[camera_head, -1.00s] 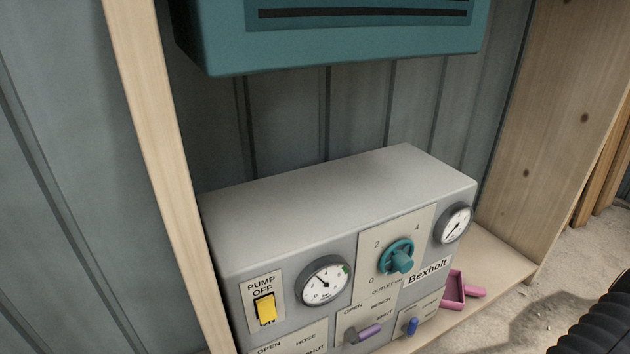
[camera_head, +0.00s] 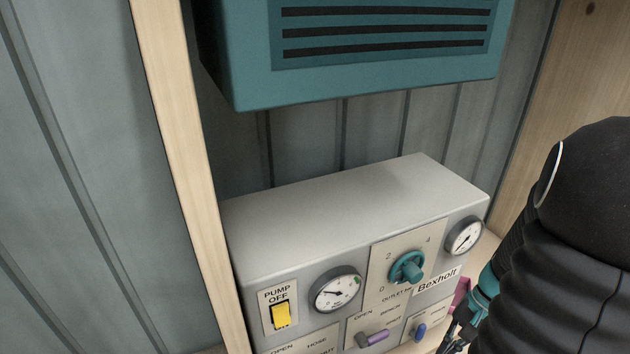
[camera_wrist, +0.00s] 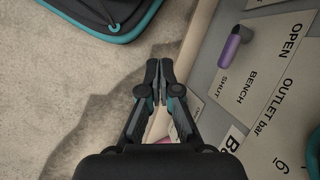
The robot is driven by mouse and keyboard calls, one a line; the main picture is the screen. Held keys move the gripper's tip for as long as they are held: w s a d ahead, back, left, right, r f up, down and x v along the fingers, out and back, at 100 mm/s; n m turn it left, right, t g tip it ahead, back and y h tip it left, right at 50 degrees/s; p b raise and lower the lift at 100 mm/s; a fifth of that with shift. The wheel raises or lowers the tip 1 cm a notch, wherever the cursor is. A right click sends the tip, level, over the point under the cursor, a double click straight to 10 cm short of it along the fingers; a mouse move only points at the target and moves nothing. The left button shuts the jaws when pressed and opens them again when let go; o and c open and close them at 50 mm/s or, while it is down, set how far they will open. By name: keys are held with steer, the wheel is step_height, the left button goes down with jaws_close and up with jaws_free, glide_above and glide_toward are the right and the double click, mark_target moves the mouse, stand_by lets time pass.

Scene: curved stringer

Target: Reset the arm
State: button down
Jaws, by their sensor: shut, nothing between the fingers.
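My gripper (camera_wrist: 160,72) is shut and empty in the wrist view, with its two fingertips together. It hangs over the floor beside the edge of the grey panel box. In the head view my black arm fills the right side, and part of the gripper (camera_head: 462,335) shows at the bottom edge, to the right of the box. The grey panel box (camera_head: 350,200) carries a yellow pump switch (camera_head: 281,316), two round gauges, a teal outlet knob (camera_head: 407,268), a purple lever (camera_head: 374,339) and a blue lever (camera_head: 420,331). The purple lever also shows in the wrist view (camera_wrist: 232,45).
A teal louvred box (camera_head: 370,90) hangs on the wall above the panel box. A wooden post (camera_head: 180,150) stands at the left and a wooden board (camera_head: 570,80) at the right. A pink object (camera_head: 461,292) is mostly hidden behind my arm.

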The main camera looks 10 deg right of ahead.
steer(key=a+r+n+t+h+p, duration=0.1)
steer(key=a+r+n+t+p, duration=0.1)
steer(key=a+r, duration=0.3)
steer(key=a+r+n+t+h+p, duration=0.2)
steer(key=a+r+n, duration=0.2)
steer(key=r, duration=0.8)
steer(key=a+r+n+t+h+p, duration=0.1)
steer(key=a+r+n+t, duration=0.1)
steer(key=a+r+n, duration=0.2)
steer(key=a+r, duration=0.3)
steer(key=r, duration=0.2)
steer(key=shift+a+t+h+p, duration=0.3)
steer(key=shift+a+t+p, duration=0.1)
